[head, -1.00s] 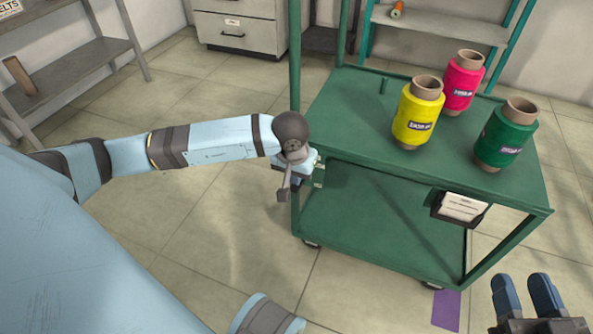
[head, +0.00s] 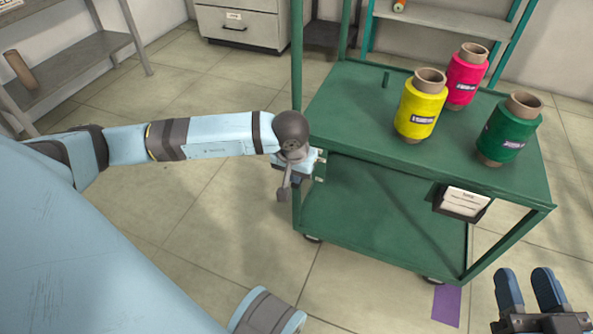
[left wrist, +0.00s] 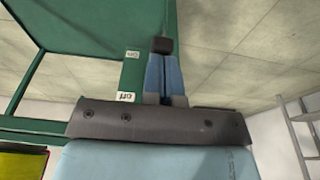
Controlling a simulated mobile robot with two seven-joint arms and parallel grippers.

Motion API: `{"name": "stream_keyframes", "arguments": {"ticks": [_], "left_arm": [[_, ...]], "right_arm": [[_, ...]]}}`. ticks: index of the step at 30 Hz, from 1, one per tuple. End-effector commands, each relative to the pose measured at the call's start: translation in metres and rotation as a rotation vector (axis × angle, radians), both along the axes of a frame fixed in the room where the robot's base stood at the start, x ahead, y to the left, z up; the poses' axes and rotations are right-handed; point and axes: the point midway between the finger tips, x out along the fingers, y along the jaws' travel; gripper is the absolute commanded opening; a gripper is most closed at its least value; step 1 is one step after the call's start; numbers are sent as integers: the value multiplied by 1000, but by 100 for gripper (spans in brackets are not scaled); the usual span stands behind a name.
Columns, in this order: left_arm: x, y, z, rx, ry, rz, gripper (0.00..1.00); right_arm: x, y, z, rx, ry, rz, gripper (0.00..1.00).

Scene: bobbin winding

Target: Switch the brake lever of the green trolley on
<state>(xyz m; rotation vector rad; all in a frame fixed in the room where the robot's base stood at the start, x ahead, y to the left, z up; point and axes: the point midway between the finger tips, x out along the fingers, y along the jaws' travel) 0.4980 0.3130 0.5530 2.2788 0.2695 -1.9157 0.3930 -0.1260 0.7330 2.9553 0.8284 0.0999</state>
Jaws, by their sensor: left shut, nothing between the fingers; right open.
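The green trolley (head: 352,222) stands right of centre in the head view. Small white labels sit on its near left post, and the left wrist view shows an "on" label (left wrist: 132,55) and an "off" label (left wrist: 126,97) on the green post. My left gripper (left wrist: 162,56) is shut beside these labels, nearer the "on" label at its tips. A dark block (left wrist: 162,45) is at the fingertips; I cannot tell whether it is the brake lever's end. My right gripper (head: 528,278) is open and empty at the lower right.
Yellow (head: 420,106), pink (head: 466,76) and green (head: 508,130) bobbins stand on the trolley's top. A card holder (head: 461,202) hangs at its front edge. A purple floor mark (head: 446,305) lies near the right gripper. Shelves stand at the left and back. The floor left of the trolley is clear.

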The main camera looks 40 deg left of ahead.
Motion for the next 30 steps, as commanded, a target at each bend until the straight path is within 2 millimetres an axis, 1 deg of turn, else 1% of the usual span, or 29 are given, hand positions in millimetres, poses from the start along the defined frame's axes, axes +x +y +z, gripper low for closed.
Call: {"name": "stream_keyframes", "arguments": {"ticks": [10, 15, 21, 30], "left_arm": [[-9, -2, -20, 2, 2, -2, 0], [-12, -2, -29, 2, 1, -1, 0], [-14, -3, -37, 1, 1, -1, 0], [-15, -3, -41, 1, 1, 0, 0]], "right_arm": [[2, -2, -1, -22, -42, -4, 43], [5, -3, 5, -33, -79, -5, 43], [5, -4, 6, -46, -93, -2, 43], [5, -5, 4, -54, -92, -1, 43]]}}
